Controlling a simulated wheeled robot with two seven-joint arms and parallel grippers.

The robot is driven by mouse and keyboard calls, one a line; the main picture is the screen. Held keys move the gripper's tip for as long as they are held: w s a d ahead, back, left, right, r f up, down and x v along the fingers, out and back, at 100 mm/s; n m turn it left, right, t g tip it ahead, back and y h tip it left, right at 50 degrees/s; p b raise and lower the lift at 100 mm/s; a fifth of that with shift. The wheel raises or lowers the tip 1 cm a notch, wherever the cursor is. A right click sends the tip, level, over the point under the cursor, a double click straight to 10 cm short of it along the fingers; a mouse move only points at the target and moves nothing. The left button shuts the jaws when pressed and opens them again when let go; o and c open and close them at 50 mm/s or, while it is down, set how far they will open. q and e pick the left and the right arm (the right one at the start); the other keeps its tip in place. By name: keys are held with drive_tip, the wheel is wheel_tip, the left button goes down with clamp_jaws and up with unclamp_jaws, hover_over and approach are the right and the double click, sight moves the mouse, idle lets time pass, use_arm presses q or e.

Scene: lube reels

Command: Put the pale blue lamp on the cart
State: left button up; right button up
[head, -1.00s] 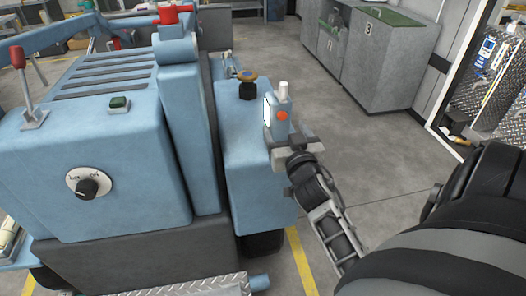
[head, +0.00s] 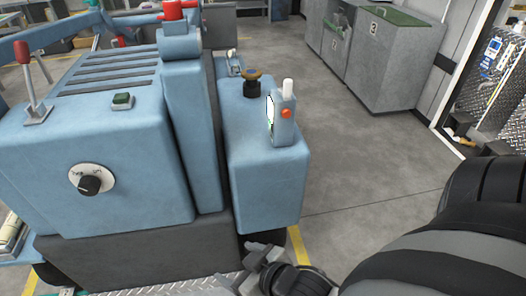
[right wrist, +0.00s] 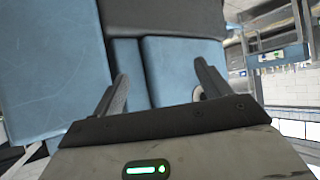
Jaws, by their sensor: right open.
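The pale blue lamp (head: 283,121) has a white tip, an orange button and a pale front panel. It stands upright on the lower side box of the blue cart (head: 262,185), near that box's right edge. My right gripper (head: 262,257) is below and apart from the lamp, low in front of the cart. In the right wrist view its two fingers (right wrist: 163,88) are spread with nothing held between them, and blue cart panels show beyond. I cannot make out the lamp in that view. My left gripper is not in view.
A black filler neck with a brown cap (head: 252,83) stands behind the lamp on the same box. A red-handled lever (head: 33,85) and a dial (head: 90,182) are on the cart's main body. Grey cabinets (head: 375,60) stand at the back right. The floor between is clear.

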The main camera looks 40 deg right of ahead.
drive_tip(key=w+d+r+m+t+h+b, duration=0.1)
drive_tip(key=w+d+r+t+h+b, duration=0.15)
drive_tip(key=w+d, duration=0.2)
drive_tip(key=m+t+h+b, duration=0.3)
drive_tip(key=m+h+b, duration=0.2)
drive_tip(key=m+h, duration=0.3)
approach(285, 113)
drive_tip(key=n, duration=0.1)
drive_tip(key=shift+g+h, duration=0.25)
drive_tip(key=shift+g, duration=0.1)
drive_tip(key=x, duration=0.4)
drive_tip(key=p+x, duration=0.1)
drive_tip(key=x, duration=0.3)
drive_tip(key=shift+w+a+r, duration=0.1)
drive_tip(key=shift+w+r, duration=0.15)
drive_tip(key=shift+w, duration=0.05)
drive_tip(key=shift+d+x, duration=0.2)
drive_tip(key=shift+x, duration=2.75)
drive_tip(key=shift+s, duration=0.15)
drive_tip(key=c, duration=1.2)
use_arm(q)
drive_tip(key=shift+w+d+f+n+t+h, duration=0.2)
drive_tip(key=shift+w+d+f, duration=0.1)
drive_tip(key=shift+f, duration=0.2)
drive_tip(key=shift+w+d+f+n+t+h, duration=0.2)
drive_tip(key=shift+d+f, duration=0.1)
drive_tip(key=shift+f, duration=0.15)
use_arm(e)
drive_tip(key=shift+c, duration=1.2)
drive_tip(key=shift+r, duration=0.1)
